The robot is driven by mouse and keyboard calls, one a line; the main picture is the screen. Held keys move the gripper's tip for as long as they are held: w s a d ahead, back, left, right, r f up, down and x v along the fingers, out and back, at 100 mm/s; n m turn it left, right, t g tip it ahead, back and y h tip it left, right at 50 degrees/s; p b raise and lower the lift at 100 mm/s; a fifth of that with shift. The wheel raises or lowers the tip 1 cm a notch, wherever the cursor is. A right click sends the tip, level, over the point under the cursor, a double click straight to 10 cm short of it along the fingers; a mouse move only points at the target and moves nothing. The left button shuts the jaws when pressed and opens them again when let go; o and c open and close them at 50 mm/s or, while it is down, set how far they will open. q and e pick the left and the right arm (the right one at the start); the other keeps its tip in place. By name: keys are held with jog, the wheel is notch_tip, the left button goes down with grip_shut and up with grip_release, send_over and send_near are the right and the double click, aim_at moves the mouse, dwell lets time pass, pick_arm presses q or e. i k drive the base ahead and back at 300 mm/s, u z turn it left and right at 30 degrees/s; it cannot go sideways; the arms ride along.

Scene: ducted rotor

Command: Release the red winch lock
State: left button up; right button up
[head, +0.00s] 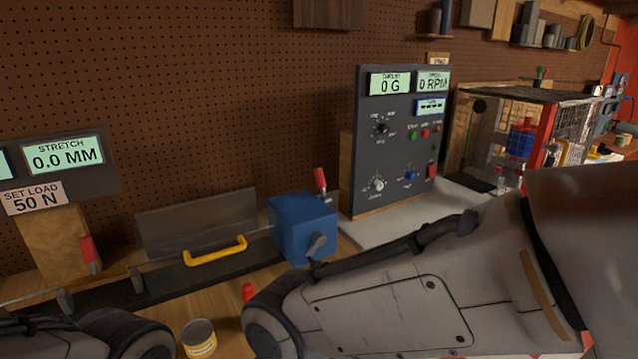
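The blue winch box (303,226) sits on the bench near the middle of the head view, with a grey crank (317,246) on its front. A red-handled lever (320,179) stands nearly upright at the top right of the box; it looks like the red winch lock. A second red handle (88,251) stands at the left end of the dark rail. My arm links fill the lower right and lower left. Neither gripper shows, and nothing of mine is seen touching the red lever.
A yellow handle (216,251) lies along the rail left of the winch. A small tin (199,337) and a red object (248,291) stand in front. A dark control panel (396,140) rises to the right, with a caged rig (540,97) beyond. A stretch display (63,155) reads 0.0 MM.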

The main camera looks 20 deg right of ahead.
aim_at(318, 173)
jog(key=k, duration=0.4)
jog(key=z, duration=1.05)
jog(key=i, duration=1.25)
jog(key=u, duration=0.65)
